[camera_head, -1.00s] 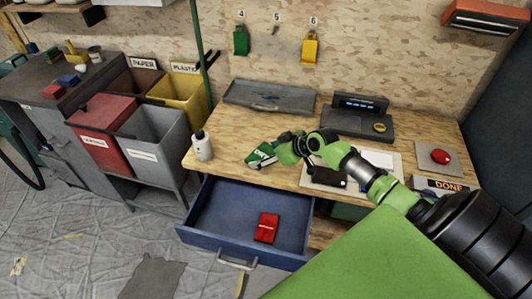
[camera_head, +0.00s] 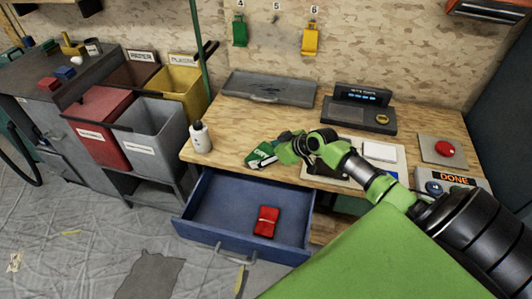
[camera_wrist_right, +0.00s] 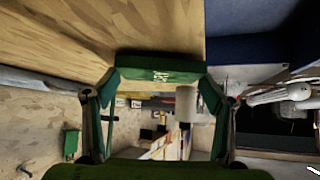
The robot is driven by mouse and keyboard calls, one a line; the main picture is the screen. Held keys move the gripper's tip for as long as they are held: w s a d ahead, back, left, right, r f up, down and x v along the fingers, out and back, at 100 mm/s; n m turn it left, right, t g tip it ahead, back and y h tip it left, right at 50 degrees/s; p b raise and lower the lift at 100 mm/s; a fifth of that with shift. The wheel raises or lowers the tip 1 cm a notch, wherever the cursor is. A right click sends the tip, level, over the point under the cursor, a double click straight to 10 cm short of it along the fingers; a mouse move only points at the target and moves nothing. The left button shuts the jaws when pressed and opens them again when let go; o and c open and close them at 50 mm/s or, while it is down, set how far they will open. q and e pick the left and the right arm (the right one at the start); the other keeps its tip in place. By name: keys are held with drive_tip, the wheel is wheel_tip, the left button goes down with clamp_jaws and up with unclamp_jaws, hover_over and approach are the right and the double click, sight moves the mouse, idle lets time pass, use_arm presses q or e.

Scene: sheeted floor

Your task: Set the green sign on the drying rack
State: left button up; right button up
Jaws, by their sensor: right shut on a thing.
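The green sign (camera_head: 261,155), with white lettering, is over the front left part of the wooden workbench in the head view. My right gripper (camera_head: 277,151) is shut on it. The sign is tilted; I cannot tell if it touches the bench. In the right wrist view the sign (camera_wrist_right: 160,72) spans between the two fingers of the right gripper (camera_wrist_right: 158,88). A shallow grey tray-like piece (camera_head: 265,88) lies at the back left of the bench; I cannot tell if it is the drying rack. My left gripper is not in view.
A white bottle (camera_head: 201,141) stands at the bench's left front corner. The open blue drawer (camera_head: 215,206) below holds a red item (camera_head: 266,221). A dark console (camera_head: 358,118) and a red button (camera_head: 444,148) are on the right. Bench space between sign and tray is clear.

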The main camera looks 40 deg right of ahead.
drive_tip(key=shift+f+b, duration=0.3)
drive_tip(key=shift+f, duration=0.2)
drive_tip(key=o, duration=1.2)
drive_tip(key=shift+r, duration=0.1)
drive_tip(key=shift+c, duration=0.2)
drive_tip(key=v, duration=1.2)
